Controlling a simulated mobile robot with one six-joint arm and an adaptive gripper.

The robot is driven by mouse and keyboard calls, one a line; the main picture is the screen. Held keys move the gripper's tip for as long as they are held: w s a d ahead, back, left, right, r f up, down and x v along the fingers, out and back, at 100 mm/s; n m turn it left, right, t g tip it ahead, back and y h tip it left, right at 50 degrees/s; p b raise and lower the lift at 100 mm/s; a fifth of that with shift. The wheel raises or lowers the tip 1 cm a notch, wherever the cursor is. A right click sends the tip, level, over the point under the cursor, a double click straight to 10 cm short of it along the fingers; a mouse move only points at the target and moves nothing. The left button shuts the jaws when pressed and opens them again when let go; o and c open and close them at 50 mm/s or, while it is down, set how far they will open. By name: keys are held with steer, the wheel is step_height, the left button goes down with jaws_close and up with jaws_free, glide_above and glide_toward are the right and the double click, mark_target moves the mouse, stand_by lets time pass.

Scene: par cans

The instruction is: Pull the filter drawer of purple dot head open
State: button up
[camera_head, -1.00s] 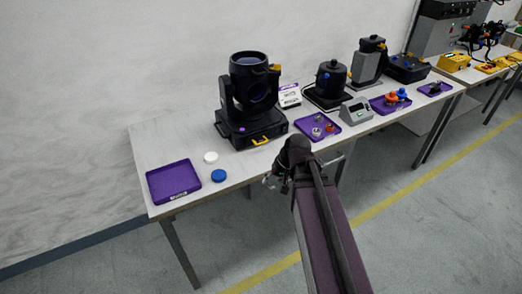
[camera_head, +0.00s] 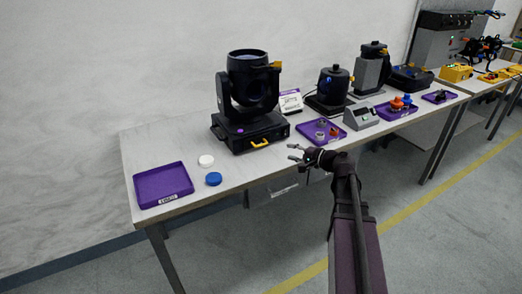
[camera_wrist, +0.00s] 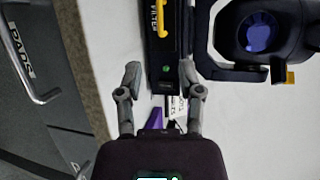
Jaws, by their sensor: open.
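The purple dot head (camera_head: 252,85) is a black moving-head lamp on the table, with a purple dot (camera_head: 240,131) on its base. Its filter drawer has a yellow handle (camera_head: 259,143) low on the base front, and looks shut. My gripper (camera_head: 291,153) is open and empty at the table's front edge, right of the handle and apart from it. In the wrist view the yellow handle (camera_wrist: 162,28) lies beyond my open fingertips (camera_wrist: 159,75), beside white lettering on black. A green light (camera_wrist: 166,68) shows between the fingertips.
A purple tray (camera_head: 163,198), a white disc (camera_head: 206,160) and a blue disc (camera_head: 213,179) lie left of the head. A purple tray of small parts (camera_head: 309,126) and a grey box (camera_head: 360,117) stand right. The table front between handle and gripper is clear.

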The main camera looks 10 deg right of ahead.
mark_target(262, 145)
steer(key=shift+w+a, duration=0.1)
steer(key=shift+a, duration=0.05)
steer(key=b+x, duration=0.2)
steer(key=x, duration=1.1)
steer(key=shift+w+a+b, duration=0.2)
steer(key=shift+b, duration=0.2)
jaws_close()
